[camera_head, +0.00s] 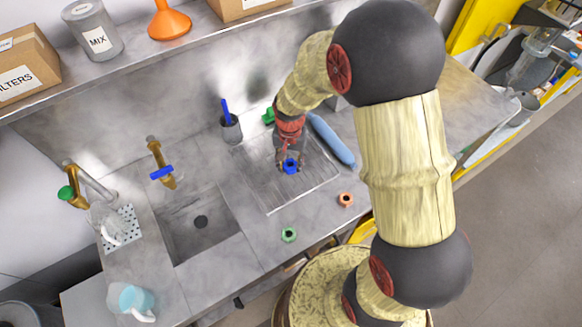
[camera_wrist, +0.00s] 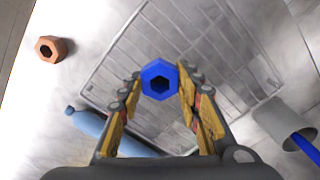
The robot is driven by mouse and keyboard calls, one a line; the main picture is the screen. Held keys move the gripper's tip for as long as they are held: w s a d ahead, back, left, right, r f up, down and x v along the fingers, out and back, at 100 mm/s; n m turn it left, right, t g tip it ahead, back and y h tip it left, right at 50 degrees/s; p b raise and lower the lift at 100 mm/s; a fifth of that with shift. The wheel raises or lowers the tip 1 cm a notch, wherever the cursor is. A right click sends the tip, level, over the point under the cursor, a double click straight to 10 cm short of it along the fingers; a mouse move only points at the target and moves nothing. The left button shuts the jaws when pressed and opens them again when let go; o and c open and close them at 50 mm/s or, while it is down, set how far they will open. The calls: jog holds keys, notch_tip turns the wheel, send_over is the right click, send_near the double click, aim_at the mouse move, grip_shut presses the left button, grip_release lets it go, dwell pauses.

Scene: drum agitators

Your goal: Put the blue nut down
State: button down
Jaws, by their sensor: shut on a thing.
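The blue nut (camera_head: 290,166) is between the fingers of my gripper (camera_head: 289,163), over the grooved draining area (camera_head: 262,197) of the counter.
An orange nut (camera_head: 346,199) and a green nut (camera_head: 289,234) lie on the counter in front. A blue bottle (camera_head: 331,139) lies right of my gripper. A grey cup (camera_head: 231,130) stands behind left. The sink (camera_head: 200,225) is left. The grooved area around the nut is clear.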

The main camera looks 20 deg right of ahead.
aim_at(291, 168)
jog(key=shift+w+d+f, duration=0.35)
jog(key=shift+w+f, duration=0.2)
jog(key=shift+f, duration=0.2)
jog(key=shift+w+f, duration=0.1)
jog(key=shift+f, duration=1.55)
jog(key=c, duration=1.3)
grip_release()
jog(key=shift+f, duration=0.1)
jog(key=shift+c, duration=0.2)
jog(key=shift+o, duration=0.4)
